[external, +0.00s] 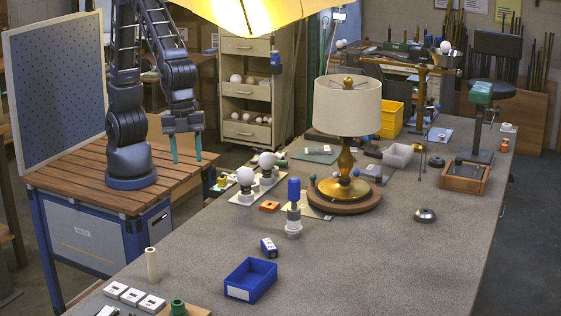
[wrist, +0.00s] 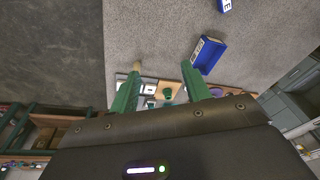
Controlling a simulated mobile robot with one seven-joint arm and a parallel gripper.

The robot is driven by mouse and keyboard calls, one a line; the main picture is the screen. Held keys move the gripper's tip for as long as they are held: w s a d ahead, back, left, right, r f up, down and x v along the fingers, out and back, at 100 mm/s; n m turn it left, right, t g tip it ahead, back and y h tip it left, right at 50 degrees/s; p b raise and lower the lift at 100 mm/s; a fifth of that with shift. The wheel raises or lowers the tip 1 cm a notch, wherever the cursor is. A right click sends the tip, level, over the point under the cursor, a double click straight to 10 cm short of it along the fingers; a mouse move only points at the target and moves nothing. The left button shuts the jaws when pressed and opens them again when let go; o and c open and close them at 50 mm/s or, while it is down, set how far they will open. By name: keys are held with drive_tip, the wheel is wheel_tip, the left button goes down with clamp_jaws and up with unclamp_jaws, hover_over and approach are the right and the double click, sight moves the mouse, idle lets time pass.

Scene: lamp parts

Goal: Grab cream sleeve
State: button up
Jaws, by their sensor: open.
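The cream sleeve (external: 152,264) is a slim pale tube standing upright near the front left edge of the grey workbench. In the wrist view the sleeve (wrist: 137,67) shows small, just beyond the left finger's tip and partly overlapped by it. My gripper (external: 186,158) hangs over my wooden-topped base, well behind and above the sleeve, with its teal fingers pointing down. In the wrist view the gripper (wrist: 160,74) is open, with the fingers apart and nothing between them.
Near the sleeve are several white square pieces (external: 133,297), a green part (external: 178,307) and a blue bin (external: 250,280). The bench's right front is clear.

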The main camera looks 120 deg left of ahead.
sight(154, 249)
drive_tip(key=d+f+m, duration=0.1)
drive_tip(key=d+f, duration=0.5)
drive_tip(key=d+f+m+g, duration=0.1)
drive_tip(key=d+f+m, duration=0.1)
drive_tip(key=d+f, duration=0.4)
drive_tip(key=d+f+m, duration=0.1)
drive_tip(key=d+f, duration=0.5)
drive_tip(key=shift+d+f+m+g, duration=0.1)
drive_tip(key=shift+f+m+g, duration=0.05)
drive_tip(key=shift+m+g, duration=0.2)
drive_tip(key=shift+s+d+f, duration=0.1)
drive_tip(key=shift+d+f, duration=0.05)
drive_tip(key=shift+f, duration=0.7)
drive_tip(key=shift+s+d+f, duration=0.1)
drive_tip(key=shift+d+f, duration=0.1)
drive_tip(key=shift+f, duration=0.65)
drive_tip(key=shift+d+f, duration=0.15)
drive_tip(key=shift+f, duration=0.7)
drive_tip(key=shift+c, duration=0.4)
clamp_jaws()
